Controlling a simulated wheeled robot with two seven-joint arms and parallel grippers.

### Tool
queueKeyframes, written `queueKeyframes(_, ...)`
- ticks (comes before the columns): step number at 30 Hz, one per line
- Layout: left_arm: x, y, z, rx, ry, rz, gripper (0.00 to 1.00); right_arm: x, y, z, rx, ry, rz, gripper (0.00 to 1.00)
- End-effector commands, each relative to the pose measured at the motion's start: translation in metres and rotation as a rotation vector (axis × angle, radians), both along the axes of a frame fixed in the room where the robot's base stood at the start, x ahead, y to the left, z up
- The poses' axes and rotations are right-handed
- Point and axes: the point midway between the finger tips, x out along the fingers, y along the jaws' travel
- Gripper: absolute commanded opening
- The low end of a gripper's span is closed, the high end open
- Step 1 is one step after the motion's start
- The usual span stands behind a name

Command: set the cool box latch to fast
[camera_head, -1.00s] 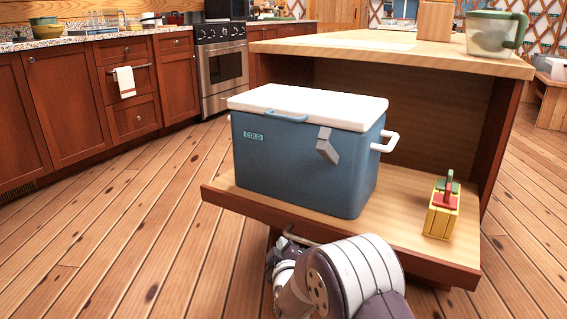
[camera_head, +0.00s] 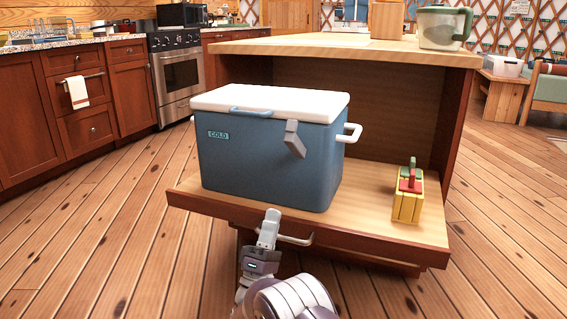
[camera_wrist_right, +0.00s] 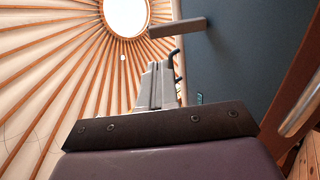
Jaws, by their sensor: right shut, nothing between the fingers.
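The blue cool box (camera_head: 265,165) with a white lid (camera_head: 270,101) stands on the low wooden shelf, its front marked COLD. Its grey latch (camera_head: 294,140) sits at the right of the front, just under the lid, slanting down to the right. In the right wrist view the latch (camera_wrist_right: 178,27) is a grey bar beside the dark blue box wall (camera_wrist_right: 235,50). My right gripper (camera_head: 272,215) points up in front of the shelf's front edge, below the latch and apart from it. Its fingers (camera_wrist_right: 160,80) are shut and empty. My left gripper is out of view.
The shelf (camera_head: 350,215) has a metal handle (camera_head: 296,240) on its front, close to my right gripper. A yellow block-like item with red and green tops (camera_head: 408,200) stands right of the box. The island top (camera_head: 340,48) overhangs behind. Wooden floor lies clear at the left.

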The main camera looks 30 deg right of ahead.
Motion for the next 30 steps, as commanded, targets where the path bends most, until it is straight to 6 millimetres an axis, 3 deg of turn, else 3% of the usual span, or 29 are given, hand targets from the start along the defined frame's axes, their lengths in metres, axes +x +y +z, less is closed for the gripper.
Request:
queueKeyframes(8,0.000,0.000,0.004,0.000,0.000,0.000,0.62,0.002,-0.002,0.005,0.002,0.003,0.003,0.00)
queueKeyframes(16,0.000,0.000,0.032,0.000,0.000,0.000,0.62,0.023,-0.027,0.047,0.002,0.003,0.002,0.00)
queueKeyframes(24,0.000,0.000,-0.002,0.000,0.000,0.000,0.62,0.045,-0.054,0.077,0.002,-0.003,0.005,0.00)
queueKeyframes(30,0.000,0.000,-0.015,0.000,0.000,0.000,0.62,0.056,-0.066,0.099,0.003,0.000,0.005,0.00)
